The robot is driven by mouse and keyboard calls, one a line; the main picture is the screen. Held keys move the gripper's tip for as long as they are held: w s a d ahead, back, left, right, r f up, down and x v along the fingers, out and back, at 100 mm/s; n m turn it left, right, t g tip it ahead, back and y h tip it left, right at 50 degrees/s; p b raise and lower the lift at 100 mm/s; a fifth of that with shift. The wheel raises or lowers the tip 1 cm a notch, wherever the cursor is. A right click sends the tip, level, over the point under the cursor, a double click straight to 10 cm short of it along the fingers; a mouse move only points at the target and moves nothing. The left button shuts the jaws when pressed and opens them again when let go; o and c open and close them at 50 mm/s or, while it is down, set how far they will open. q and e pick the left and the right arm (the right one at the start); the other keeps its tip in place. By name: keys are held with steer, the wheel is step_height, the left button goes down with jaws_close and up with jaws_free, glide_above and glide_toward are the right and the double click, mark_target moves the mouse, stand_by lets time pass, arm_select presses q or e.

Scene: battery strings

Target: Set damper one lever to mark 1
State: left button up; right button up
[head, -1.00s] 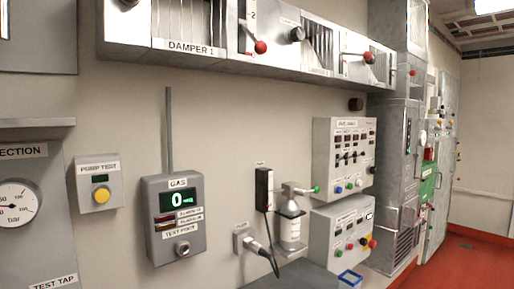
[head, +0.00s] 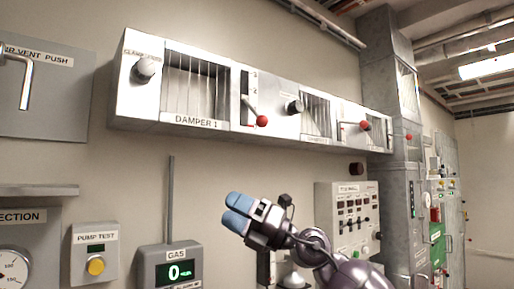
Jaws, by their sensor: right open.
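The damper one panel (head: 196,122), labelled DAMPER 1, is on the long wall box at the upper left, with a louvred window. Its lever ends in a red ball knob (head: 262,121) and hangs low, in front of a slot with a small mark scale (head: 251,88) just right of the window. The digits are too small to read surely. My right gripper (head: 234,211) has blue fingertips and is open and empty. It is in front of the wall, below and a little left of the red knob, apart from it. My left gripper is out of view.
A black clamp knob (head: 146,68) sits left of the window. Another black knob (head: 295,106) and a second red-knobbed lever (head: 364,125) are further right. A gas box (head: 171,265), a pump test box (head: 96,252) and a switch panel (head: 347,212) are lower on the wall.

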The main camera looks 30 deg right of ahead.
steer(key=d+r+n+h, duration=0.3)
steer(key=d+r+h, duration=0.15)
steer(key=r, duration=0.55)
steer(key=m+t+h, duration=0.2)
steer(key=m+h, duration=0.1)
steer(key=h, duration=0.5)
glide_toward(257, 122)
steer(key=w+d, duration=0.1)
steer(key=p+x, duration=0.1)
steer(key=x, duration=0.3)
steer(key=p+x, duration=0.2)
steer(key=x, duration=0.3)
steer(key=shift+w+r, duration=0.25)
steer(key=shift+w+a, duration=0.1)
steer(key=shift+w, duration=0.45)
steer(key=shift+f, duration=0.1)
jaws_close()
